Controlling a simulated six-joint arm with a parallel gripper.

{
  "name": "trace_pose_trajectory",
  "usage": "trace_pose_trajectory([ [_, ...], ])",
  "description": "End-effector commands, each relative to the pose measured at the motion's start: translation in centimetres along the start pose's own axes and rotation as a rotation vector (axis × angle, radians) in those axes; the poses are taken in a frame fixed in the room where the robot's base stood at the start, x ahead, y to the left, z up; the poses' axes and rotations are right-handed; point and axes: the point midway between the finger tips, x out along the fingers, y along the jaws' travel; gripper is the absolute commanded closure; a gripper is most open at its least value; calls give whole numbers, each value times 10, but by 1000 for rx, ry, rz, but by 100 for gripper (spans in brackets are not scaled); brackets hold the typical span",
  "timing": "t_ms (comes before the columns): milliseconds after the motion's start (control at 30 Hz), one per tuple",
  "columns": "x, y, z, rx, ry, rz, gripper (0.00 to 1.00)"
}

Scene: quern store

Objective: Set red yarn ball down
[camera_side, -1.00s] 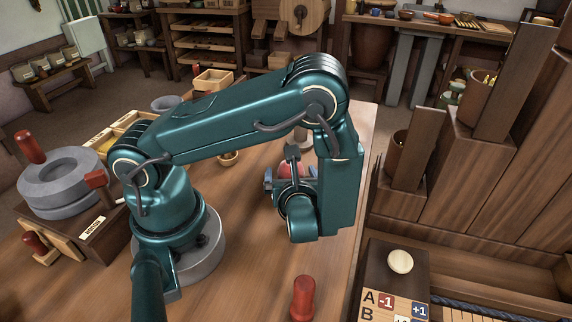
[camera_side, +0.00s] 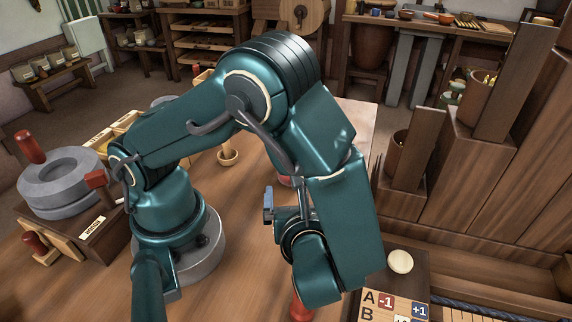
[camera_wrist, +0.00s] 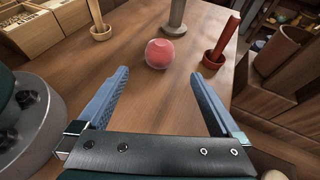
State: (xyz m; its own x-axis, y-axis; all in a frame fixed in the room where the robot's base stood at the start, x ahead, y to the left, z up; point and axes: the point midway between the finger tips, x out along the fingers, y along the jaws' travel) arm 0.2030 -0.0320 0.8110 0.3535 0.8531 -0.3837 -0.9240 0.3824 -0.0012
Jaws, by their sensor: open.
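The red yarn ball (camera_wrist: 159,54) rests on the bare wooden table (camera_wrist: 150,95) in the wrist view, a little beyond my fingertips and apart from them. In the side view only a small reddish part of the ball (camera_side: 284,180) shows behind my arm. My gripper (camera_wrist: 160,76) is open and empty, its two blue fingers spread wide with table between them. In the side view one blue finger of it (camera_side: 268,205) shows, and the rest is hidden by my wrist.
A grey round-based stand (camera_wrist: 175,20) is just behind the ball. A small reddish-brown pot with a red stick (camera_wrist: 218,55) stands to its right. A wooden cup with a stick (camera_wrist: 100,30) and wooden boxes (camera_wrist: 28,28) are at left. Stepped wooden blocks (camera_side: 470,170) border the table's right side.

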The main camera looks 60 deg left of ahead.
Motion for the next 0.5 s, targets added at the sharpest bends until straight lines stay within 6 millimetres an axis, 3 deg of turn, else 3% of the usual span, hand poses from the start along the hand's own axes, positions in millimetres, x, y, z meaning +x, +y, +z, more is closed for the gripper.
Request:
trace_pose_trajectory([
  [233, -4, 11, 11, -137, 101, 97, 0],
  [500, -15, 42, 35, -624, 414, 385, 0],
])
